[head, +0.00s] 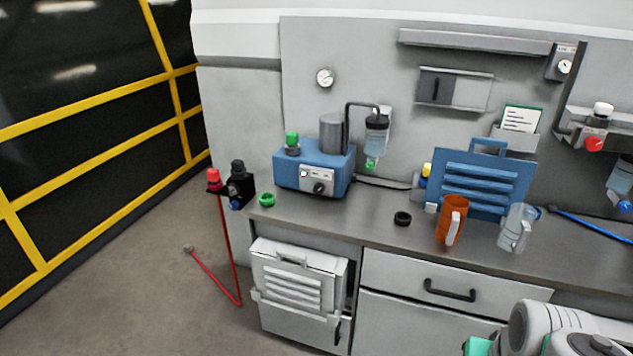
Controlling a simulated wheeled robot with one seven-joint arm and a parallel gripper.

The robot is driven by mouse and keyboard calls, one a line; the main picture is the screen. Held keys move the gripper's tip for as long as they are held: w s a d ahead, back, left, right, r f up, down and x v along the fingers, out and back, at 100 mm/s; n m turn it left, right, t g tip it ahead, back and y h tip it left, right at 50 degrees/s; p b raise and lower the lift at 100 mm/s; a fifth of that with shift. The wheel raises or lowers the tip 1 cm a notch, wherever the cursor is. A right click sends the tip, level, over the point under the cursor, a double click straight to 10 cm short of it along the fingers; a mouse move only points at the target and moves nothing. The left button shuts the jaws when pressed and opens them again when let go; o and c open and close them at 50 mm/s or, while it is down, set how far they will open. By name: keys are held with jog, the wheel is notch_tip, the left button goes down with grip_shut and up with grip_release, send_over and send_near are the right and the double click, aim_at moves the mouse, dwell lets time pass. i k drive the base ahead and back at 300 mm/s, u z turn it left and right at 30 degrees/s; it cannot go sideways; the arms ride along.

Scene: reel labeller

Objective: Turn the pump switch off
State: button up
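A blue pump-like unit (283,169) stands at the left end of the grey counter, with a grey cylinder (333,133) and a green-capped bottle (292,140) on top. Its light front panel (329,175) carries a round black knob (319,188) and a small reddish button or lamp (304,174). Which of these is the pump switch, and its position, is too small to tell. My arm shows only at the lower right, well away from the unit. My gripper's fingers are not in view.
A black ring (402,218), orange mug (451,221), clear jug (516,228) and blue louvred panel (483,184) occupy the counter's middle. A green ring (267,200) lies near its left end.

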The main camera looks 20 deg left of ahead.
aim_at(319, 187)
jog(key=z, duration=0.05)
jog(key=k, duration=0.45)
jog(key=u, duration=1.35)
jog(key=i, duration=1.4)
jog(key=u, duration=0.9)
